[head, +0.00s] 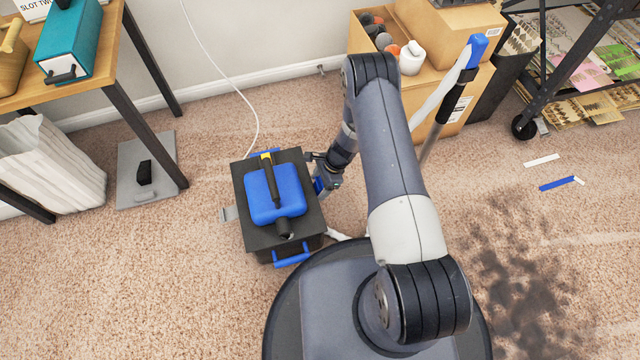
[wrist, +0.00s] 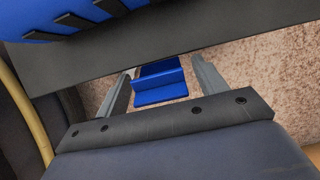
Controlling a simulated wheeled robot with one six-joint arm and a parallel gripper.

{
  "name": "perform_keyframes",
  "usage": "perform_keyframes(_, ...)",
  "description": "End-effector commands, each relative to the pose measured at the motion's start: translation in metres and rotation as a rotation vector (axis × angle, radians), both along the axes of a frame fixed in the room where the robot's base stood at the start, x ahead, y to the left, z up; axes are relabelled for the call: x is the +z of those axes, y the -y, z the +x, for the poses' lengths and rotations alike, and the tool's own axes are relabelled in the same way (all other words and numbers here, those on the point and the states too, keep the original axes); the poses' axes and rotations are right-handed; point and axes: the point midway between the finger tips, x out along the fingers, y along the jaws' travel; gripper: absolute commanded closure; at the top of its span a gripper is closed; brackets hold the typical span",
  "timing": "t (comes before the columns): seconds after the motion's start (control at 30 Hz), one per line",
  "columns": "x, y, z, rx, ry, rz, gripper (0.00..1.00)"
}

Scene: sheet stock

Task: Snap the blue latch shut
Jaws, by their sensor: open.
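A black box (head: 262,232) with a dark lid stands on the carpet, with a blue molded piece (head: 262,205) on top. In the wrist view, a blue latch (wrist: 160,92) with a projecting lip sits below the dark lid edge (wrist: 150,50). It lies between the two fingers of my gripper (wrist: 163,85), which is open with a gap either side of the latch. In the head view, my gripper (head: 320,183) is at the right side of the box, partly hidden by my arm. A blue bracket-like piece (head: 292,257) stands out at the box's near side.
A table (head: 110,60) with a teal case (head: 75,38) stands at left, with a crumpled white bin (head: 50,165) and a grey plate (head: 130,150). Cardboard boxes (head: 455,100) and a black wheeled rack (head: 560,60) stand at right. Carpet is clear at lower left.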

Motion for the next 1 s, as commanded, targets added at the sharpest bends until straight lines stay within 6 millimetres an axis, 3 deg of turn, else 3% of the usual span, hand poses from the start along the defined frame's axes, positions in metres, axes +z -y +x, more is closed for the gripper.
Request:
perform_keyframes(0.1, 0.0003, 0.0000, 0.0000, 0.000, 0.000, 0.000, 0.34)
perform_keyframes(0.63, 0.0004, 0.0002, -0.0001, 0.000, 0.000, 0.000, 0.77)
perform_keyframes(1.0, 0.0025, -0.0042, -0.0014, 0.004, 0.018, -0.102, 0.77)
